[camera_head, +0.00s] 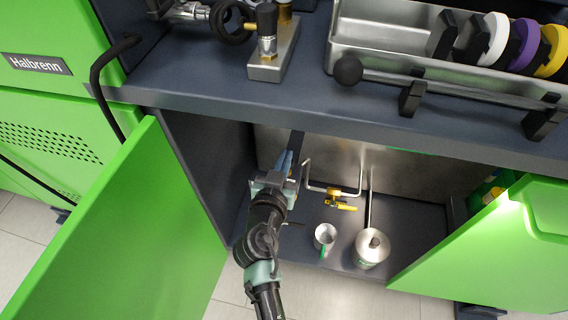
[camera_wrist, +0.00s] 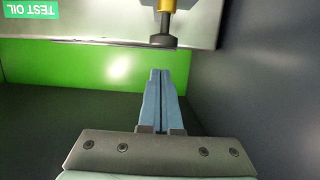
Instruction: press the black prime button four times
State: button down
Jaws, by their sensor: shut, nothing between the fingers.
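The black button (camera_wrist: 163,41), a dark round cap on a brass-yellow collar, shows at the top of the wrist view, against a metal tank (camera_wrist: 105,22) with a green TEST OIL label. My gripper (camera_wrist: 160,73) is shut and empty, its blue fingers pointing toward the cap. A small gap shows between the fingertips and the cap in the picture; the depth between them is hard to tell. In the head view my gripper (camera_head: 287,160) is inside the open cabinet under the bench, near its left wall. I cannot make out the button there.
A yellow-handled valve (camera_head: 341,205), a metal cup (camera_head: 325,236) and a lidded can (camera_head: 371,247) are right of my gripper. Green doors stand open at left (camera_head: 130,235) and right (camera_head: 500,250). The bench edge (camera_head: 330,118) overhangs the cabinet.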

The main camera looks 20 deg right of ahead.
jog(key=v, duration=1)
jog(key=shift+p, duration=0.4)
